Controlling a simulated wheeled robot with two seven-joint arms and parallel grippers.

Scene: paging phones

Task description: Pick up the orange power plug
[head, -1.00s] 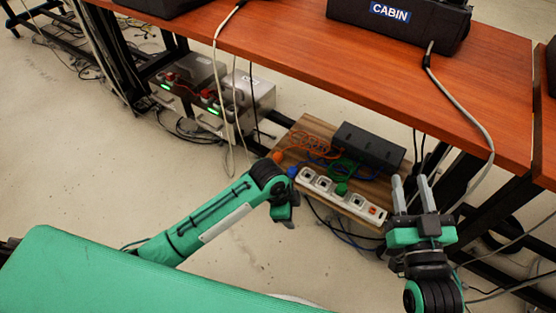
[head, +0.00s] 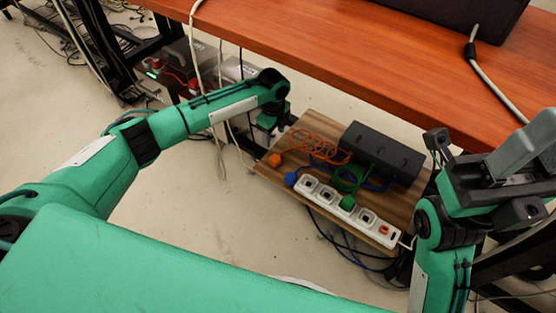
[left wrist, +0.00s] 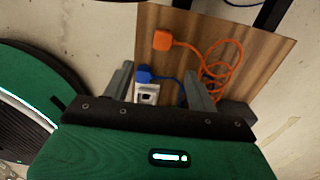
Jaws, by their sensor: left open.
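The orange power plug (head: 275,159) lies on the wooden board (head: 405,195), near its left edge, with a coiled orange cord. In the left wrist view the orange plug (left wrist: 162,40) lies beyond the fingertips, roughly between their lines. My left gripper (left wrist: 160,78) is open and empty. In the head view my left gripper (head: 266,128) hangs at the board's upper left, partly hidden by its own wrist.
The white power strip (head: 350,211) holds a green plug (head: 347,202). A black box (head: 382,152) sits behind it on the board. The wooden table (head: 330,60) overhangs the area behind. Pale cables (head: 218,130) hang beside my left forearm.

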